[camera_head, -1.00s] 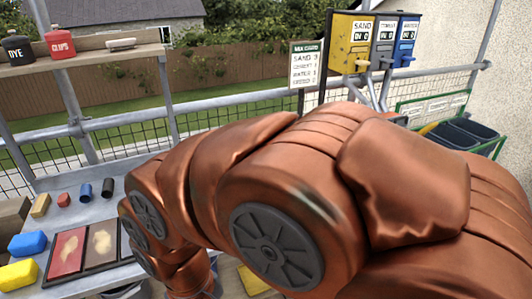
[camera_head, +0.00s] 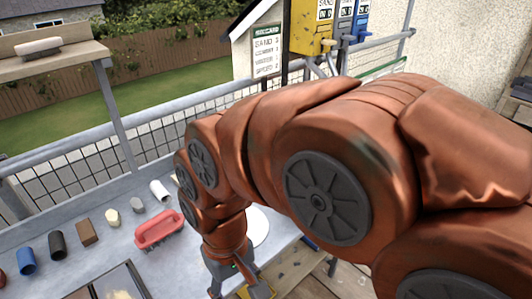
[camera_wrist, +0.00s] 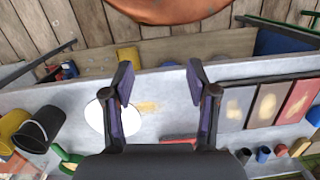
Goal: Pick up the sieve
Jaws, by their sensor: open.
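I cannot clearly make out a sieve in either view. A round white disc (camera_wrist: 97,122) lies flat on the grey table (camera_wrist: 175,105), left of my gripper (camera_wrist: 160,84) in the wrist view; I cannot tell whether it is part of the sieve. Part of the disc (camera_head: 260,226) shows right of my wrist in the head view. My gripper is open and empty, with its two fingers wide apart above the table. In the head view my gripper (camera_head: 241,287) is low in the picture, partly cut off.
A black bucket (camera_wrist: 40,125) and a yellow bucket (camera_wrist: 12,124) are at the wrist view's left. Coloured sample panels (camera_wrist: 267,104) lie at the right.

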